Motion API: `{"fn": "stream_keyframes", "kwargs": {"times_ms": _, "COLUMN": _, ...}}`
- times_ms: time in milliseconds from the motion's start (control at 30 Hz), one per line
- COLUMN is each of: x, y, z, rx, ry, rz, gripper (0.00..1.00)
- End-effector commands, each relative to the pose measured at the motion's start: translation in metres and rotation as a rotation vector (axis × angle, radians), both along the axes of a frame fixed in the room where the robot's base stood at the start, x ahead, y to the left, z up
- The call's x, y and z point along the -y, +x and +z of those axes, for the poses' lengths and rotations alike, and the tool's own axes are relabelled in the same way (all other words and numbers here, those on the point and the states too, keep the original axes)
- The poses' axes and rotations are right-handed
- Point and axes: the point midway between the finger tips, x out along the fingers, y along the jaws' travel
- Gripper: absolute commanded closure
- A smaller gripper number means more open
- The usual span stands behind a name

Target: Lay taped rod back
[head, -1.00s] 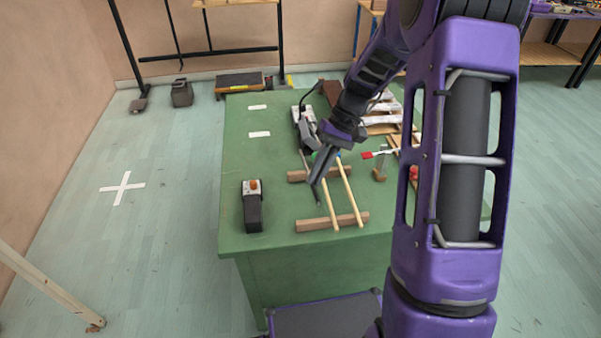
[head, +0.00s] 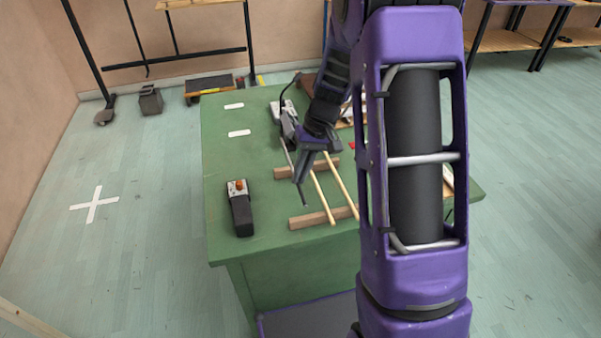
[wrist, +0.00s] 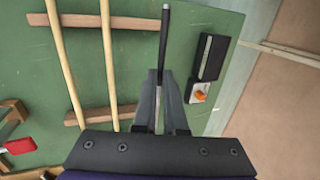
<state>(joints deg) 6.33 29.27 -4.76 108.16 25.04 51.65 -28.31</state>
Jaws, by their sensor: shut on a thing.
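My gripper (head: 299,181) is shut on a thin grey rod with a black taped stretch; in the wrist view the black tape (wrist: 163,40) shows past the fingertips (wrist: 160,75). In the head view the rod's dark end (head: 305,198) points toward the table's front. Two wooden rails lie on the green table, a front one (head: 312,219) and a back one (head: 285,173). Two pale sticks (head: 321,192) (head: 342,185) lie across them. In the wrist view the rod passes just beside the rail ends, apart from the sticks. Its height above the rails is hard to tell.
A dark box with an orange knob (head: 240,208) stands at the table's left front. A grey tool (head: 288,122) with a dark cable lies behind the gripper. A red thing (wrist: 20,146) shows in the wrist view. My arm hides the table's right side.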

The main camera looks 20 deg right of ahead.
Motion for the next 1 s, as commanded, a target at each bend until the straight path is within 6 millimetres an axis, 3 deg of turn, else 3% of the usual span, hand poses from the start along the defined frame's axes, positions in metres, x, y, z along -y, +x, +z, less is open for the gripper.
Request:
{"fn": "stream_keyframes", "kwargs": {"times_ms": 600, "x": 0.0, "y": 0.0, "z": -0.06, "rx": -0.001, "ry": 0.001, "rz": -0.001, "gripper": 1.0}}
{"fn": "stream_keyframes", "kwargs": {"times_ms": 1000, "x": 0.0, "y": 0.0, "z": -0.063, "rx": -0.001, "ry": 0.001, "rz": 0.0, "gripper": 1.0}}
